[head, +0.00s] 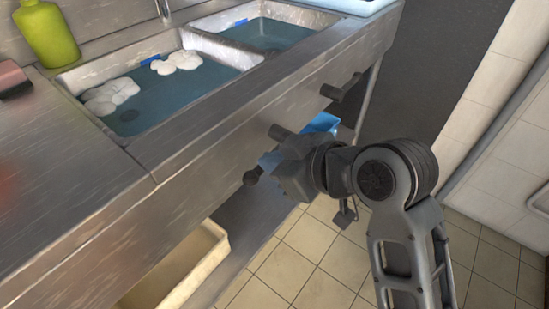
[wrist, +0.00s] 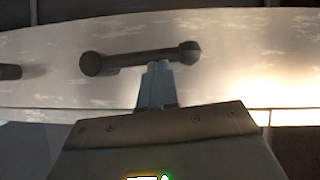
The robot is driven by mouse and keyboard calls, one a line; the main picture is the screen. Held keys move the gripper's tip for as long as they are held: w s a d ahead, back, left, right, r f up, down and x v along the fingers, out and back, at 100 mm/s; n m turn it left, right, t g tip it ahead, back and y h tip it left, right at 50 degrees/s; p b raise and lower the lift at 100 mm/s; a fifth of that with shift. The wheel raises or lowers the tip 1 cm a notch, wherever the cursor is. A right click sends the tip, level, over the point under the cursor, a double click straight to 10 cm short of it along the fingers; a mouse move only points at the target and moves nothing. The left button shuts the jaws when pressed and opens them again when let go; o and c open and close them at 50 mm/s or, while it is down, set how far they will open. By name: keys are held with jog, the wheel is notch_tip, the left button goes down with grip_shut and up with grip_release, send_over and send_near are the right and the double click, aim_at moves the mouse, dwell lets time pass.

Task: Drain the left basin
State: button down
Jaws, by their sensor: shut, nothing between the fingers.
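The left basin (head: 180,95) in the head view holds blue water with white foam clumps (head: 110,96) on it. A dark lever (head: 251,177) sticks out of the sink's front panel below the basins. My gripper (head: 266,162) is at this lever, and its body hides part of it. In the wrist view the lever (wrist: 138,61) lies across the panel, with a round knob at each end. My gripper (wrist: 157,70) is shut and empty, its blue fingertips at the bar near the right knob. I cannot tell whether they touch.
The right basin (head: 265,34) also holds water. A second lever (head: 343,88) is on the front panel to the right; a dark bar end (wrist: 10,72) shows at the wrist view's left edge. A green bottle (head: 48,34) stands behind. A beige bin (head: 180,268) sits below.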

notch_tip(320, 180, down, 8)
jog(key=w+n+t+h+b, duration=0.1)
jog(key=n+t+h+b, duration=0.1)
jog(key=n+t+b, duration=0.4)
jog(key=shift+w+d+h+b, duration=0.15)
jog(key=shift+d+h+b, duration=0.3)
jog(key=shift+b, duration=0.35)
jog(key=shift+r, duration=0.15)
